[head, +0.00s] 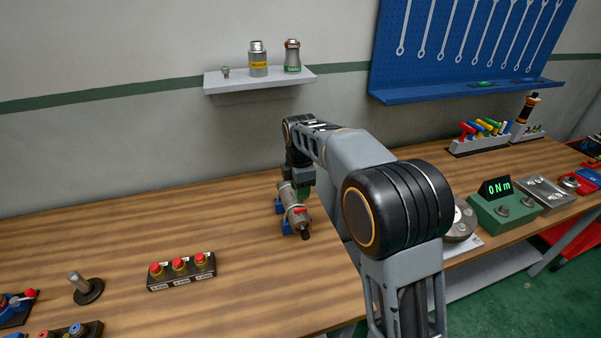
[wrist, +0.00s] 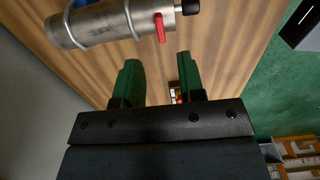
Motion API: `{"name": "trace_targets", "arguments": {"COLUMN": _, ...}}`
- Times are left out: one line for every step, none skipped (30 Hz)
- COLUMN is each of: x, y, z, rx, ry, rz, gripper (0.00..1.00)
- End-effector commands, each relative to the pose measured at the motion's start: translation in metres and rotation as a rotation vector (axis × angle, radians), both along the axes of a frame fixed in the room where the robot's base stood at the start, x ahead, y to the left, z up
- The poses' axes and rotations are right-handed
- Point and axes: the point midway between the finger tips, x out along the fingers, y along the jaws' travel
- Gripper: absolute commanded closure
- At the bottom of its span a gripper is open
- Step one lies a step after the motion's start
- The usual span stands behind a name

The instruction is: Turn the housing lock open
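A grey metal cylindrical housing (head: 291,203) lies in blue vise supports (head: 287,229) on the bench. A small red lever (head: 300,211), which looks like the housing lock, sits near its black-tipped end. In the wrist view the housing (wrist: 108,24) crosses the top left, and the red lever (wrist: 160,28) points down toward the fingers. My gripper (wrist: 158,66) is open, with its two green fingers apart and nothing seen held between them. The lever lies just beyond the fingertips in the picture, apart from both.
A block with three red-topped brass fittings (head: 181,271) and a round-based post (head: 84,288) stand to the left. A green torque display unit (head: 505,207) stands at right. A wall shelf (head: 259,81) holds containers behind.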

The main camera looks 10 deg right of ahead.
Motion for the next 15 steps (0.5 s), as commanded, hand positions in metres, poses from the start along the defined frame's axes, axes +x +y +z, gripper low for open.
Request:
{"name": "trace_targets", "arguments": {"x": 0.000, "y": 0.000, "z": 0.010, "rx": 0.001, "ry": -0.004, "rz": 0.000, "gripper": 0.64}}
{"name": "trace_targets", "arguments": {"x": 0.000, "y": 0.000, "z": 0.016, "rx": 0.001, "ry": -0.004, "rz": 0.000, "gripper": 0.64}}
{"name": "trace_targets", "arguments": {"x": 0.000, "y": 0.000, "z": 0.023, "rx": 0.000, "ry": -0.002, "rz": 0.000, "gripper": 0.64}}
{"name": "trace_targets", "arguments": {"x": 0.001, "y": 0.000, "z": 0.028, "rx": 0.001, "ry": -0.004, "rz": 0.000, "gripper": 0.64}}
{"name": "trace_targets", "arguments": {"x": 0.000, "y": 0.000, "z": 0.033, "rx": 0.000, "ry": -0.002, "rz": 0.000, "gripper": 0.64}}
{"name": "trace_targets", "arguments": {"x": 0.000, "y": 0.000, "z": 0.039, "rx": 0.001, "ry": -0.003, "rz": 0.000, "gripper": 0.64}}
{"name": "trace_targets", "arguments": {"x": 0.000, "y": 0.000, "z": 0.043, "rx": 0.000, "ry": -0.002, "rz": 0.000, "gripper": 0.64}}
{"name": "trace_targets", "arguments": {"x": 0.000, "y": 0.000, "z": 0.047, "rx": 0.000, "ry": -0.002, "rz": 0.000, "gripper": 0.64}}
{"name": "trace_targets", "arguments": {"x": 0.000, "y": 0.000, "z": 0.051, "rx": 0.000, "ry": -0.002, "rz": 0.000, "gripper": 0.64}}
{"name": "trace_targets", "arguments": {"x": 0.000, "y": 0.000, "z": 0.054, "rx": 0.000, "ry": -0.001, "rz": 0.000, "gripper": 0.64}}
{"name": "trace_targets", "arguments": {"x": 0.000, "y": 0.000, "z": 0.057, "rx": 0.000, "ry": -0.001, "rz": 0.000, "gripper": 0.64}}
{"name": "trace_targets", "arguments": {"x": 0.000, "y": 0.000, "z": 0.060, "rx": 0.000, "ry": -0.001, "rz": 0.000, "gripper": 0.64}}
{"name": "trace_targets", "arguments": {"x": 0.000, "y": 0.000, "z": 0.061, "rx": 0.000, "ry": -0.001, "rz": 0.000, "gripper": 0.64}}
{"name": "trace_targets", "arguments": {"x": 0.000, "y": 0.000, "z": 0.063, "rx": 0.000, "ry": -0.001, "rz": 0.000, "gripper": 0.64}}
{"name": "trace_targets", "arguments": {"x": 0.000, "y": 0.000, "z": 0.064, "rx": 0.000, "ry": 0.000, "rz": 0.000, "gripper": 0.64}}
